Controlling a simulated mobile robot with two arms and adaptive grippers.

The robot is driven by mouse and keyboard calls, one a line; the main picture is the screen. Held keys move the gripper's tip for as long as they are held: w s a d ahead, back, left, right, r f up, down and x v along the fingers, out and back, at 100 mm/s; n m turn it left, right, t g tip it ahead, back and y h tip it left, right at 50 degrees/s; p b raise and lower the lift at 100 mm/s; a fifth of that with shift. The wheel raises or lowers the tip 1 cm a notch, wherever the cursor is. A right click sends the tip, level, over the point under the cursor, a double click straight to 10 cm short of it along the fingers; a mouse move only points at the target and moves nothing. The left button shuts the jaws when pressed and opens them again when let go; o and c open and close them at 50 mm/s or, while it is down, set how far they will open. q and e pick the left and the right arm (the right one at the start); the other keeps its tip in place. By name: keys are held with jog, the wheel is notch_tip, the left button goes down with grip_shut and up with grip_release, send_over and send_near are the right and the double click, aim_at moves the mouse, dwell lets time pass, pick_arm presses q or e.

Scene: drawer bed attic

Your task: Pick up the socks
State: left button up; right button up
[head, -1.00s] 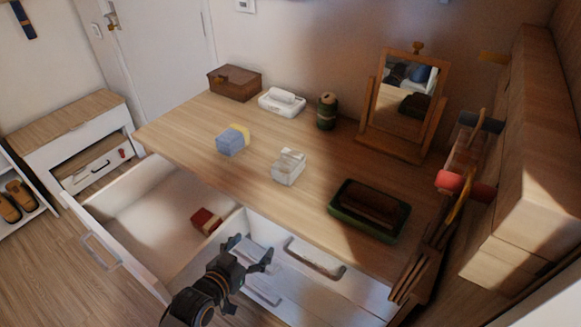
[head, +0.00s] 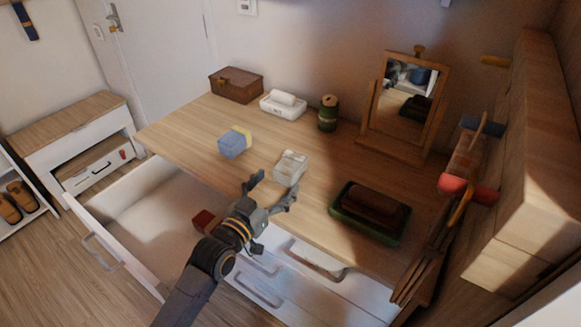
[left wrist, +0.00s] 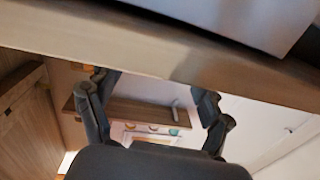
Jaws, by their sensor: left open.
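A small dark red bundle (head: 203,220) lies in the open drawer, partly hidden behind my left arm. I cannot tell for sure that it is the socks. My left gripper (head: 270,190) is open and empty at the desk's front edge, right of the red bundle and just in front of a small clear box (head: 290,168). In the left wrist view the open fingers (left wrist: 153,105) show below a wooden edge, with nothing between them. My right gripper is not in view.
The open drawer (head: 128,247) extends from the desk (head: 262,135). A green tray (head: 370,212), mirror (head: 405,98), green canister (head: 328,112), white tissue box (head: 283,104) and brown box (head: 236,85) stand on the desk. The desk's left front is clear.

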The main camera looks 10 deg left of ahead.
aim_at(281, 173)
pick_arm(q)
jog(key=shift+a+r+p+x, duration=0.1)
jog(key=shift+r+p+x, duration=0.1)
jog(key=shift+x, duration=1.2)
jog(key=shift+a+r+p+x, duration=0.1)
jog(key=shift+p+x, duration=0.05)
jog(key=shift+x, duration=1.2)
jog(key=shift+c, duration=0.4)
jog(key=c, duration=1.2)
jog(key=shift+o, duration=0.2)
